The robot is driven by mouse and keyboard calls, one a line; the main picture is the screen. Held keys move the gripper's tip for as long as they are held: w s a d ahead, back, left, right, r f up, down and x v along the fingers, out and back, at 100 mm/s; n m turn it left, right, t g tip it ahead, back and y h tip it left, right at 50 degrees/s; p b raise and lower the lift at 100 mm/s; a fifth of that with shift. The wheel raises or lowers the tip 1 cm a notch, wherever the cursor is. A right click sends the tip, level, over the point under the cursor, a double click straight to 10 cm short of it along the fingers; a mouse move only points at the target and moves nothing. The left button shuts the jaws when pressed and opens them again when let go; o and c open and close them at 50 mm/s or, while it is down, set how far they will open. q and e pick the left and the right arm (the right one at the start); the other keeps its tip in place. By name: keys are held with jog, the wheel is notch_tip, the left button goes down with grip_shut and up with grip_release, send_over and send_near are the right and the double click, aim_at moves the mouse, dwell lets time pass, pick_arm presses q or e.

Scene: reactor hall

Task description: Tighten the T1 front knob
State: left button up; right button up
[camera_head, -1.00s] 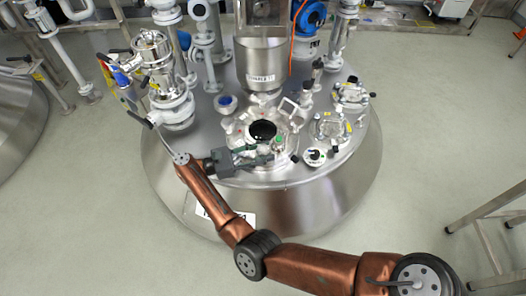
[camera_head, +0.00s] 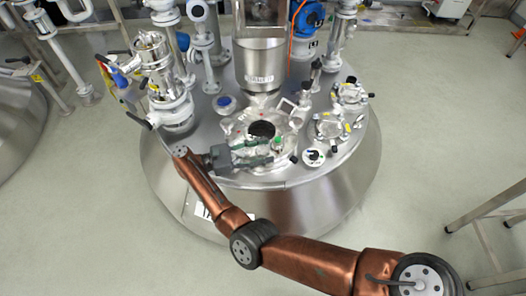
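The T1 vessel (camera_head: 330,190) is a large steel tank with a flat top in the middle of the head view. A round hatch flange (camera_head: 289,128) with a dark opening sits near its front edge, ringed by clamps and small knobs. A black knob (camera_head: 293,159) shows at the flange's front right. I cannot tell which knob is the front one; my gripper covers the flange's front left. My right gripper (camera_head: 270,152) is at the flange's front, fingers pointing right and spread apart with nothing seen between them. Whether it touches the flange is unclear. My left gripper is not in view.
A steel cylinder (camera_head: 262,65) stands behind the hatch. A valve assembly (camera_head: 165,85) rises at the left of the tank top. Small fittings (camera_head: 330,126) crowd the right side. A metal frame (camera_head: 490,215) stands at far right. The floor in front is clear.

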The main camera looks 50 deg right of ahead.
aim_at(263, 149)
jog(key=shift+o, duration=0.6)
jog(key=shift+f, duration=0.1)
jog(key=shift+a, duration=0.1)
notch_tip(263, 149, up, 10)
